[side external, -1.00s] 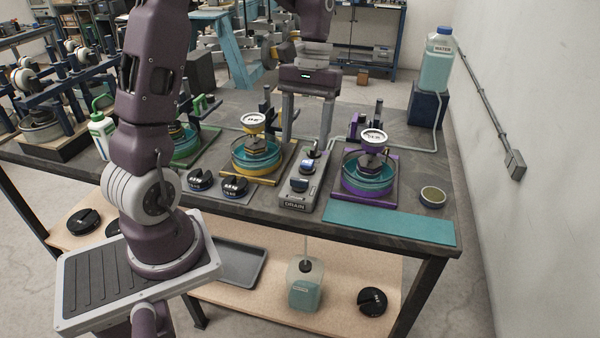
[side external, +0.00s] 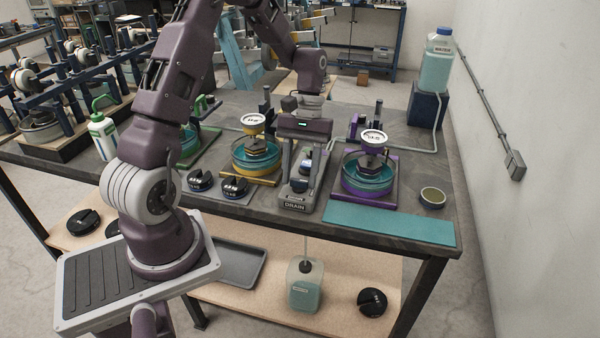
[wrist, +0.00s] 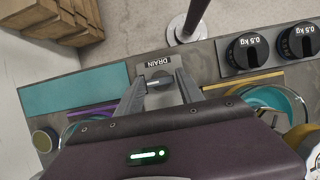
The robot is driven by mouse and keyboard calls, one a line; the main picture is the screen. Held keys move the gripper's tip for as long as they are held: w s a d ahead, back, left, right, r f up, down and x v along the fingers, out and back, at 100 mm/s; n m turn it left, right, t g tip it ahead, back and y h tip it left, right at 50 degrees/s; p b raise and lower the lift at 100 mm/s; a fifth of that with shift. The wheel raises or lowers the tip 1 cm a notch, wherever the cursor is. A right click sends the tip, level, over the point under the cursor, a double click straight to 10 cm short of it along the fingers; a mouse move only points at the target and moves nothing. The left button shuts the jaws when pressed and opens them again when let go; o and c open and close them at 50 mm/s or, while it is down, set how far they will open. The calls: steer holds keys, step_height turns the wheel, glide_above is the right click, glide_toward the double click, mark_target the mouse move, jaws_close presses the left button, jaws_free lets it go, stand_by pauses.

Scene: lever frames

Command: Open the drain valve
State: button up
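The drain valve unit is a narrow grey panel with a DRAIN label (side external: 294,206) at the front of the bench; the label is upside down in the wrist view (wrist: 157,63). A small lever with a dark, metallic end (wrist: 159,81) stands on it. My gripper (side external: 302,181) points down over the panel, its fingers on either side of the lever. In the wrist view my gripper (wrist: 160,80) is open, with a gap visible beside the lever. The fingers partly hide the panel in the side view; contact cannot be told.
A purple-framed teal basin (side external: 368,176) stands to the right and a yellow-framed one (side external: 256,158) to the left. Black 0.5 kg weights (side external: 235,187) lie left of the panel. A teal mat (side external: 390,225) and small bowl (side external: 432,197) are at the right.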

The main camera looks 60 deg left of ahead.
jaws_close()
steer(key=m+y, duration=0.1)
steer(key=m, duration=0.3)
steer(key=shift+w+d+g, duration=0.1)
steer(key=shift+d+g, duration=0.05)
steer(key=shift+g, duration=0.25)
steer(key=m+y, duration=0.1)
steer(key=m, duration=0.2)
steer(key=shift+d+r+m+y, duration=0.1)
steer(key=shift+m+y, duration=0.3)
steer(key=m, duration=0.2)
steer(key=m+y, duration=0.1)
steer(key=m, duration=0.1)
steer(key=shift+d+y, duration=0.1)
steer(key=shift+y, duration=0.2)
steer(key=shift+m+y, duration=0.5)
steer(key=shift+m, duration=1)
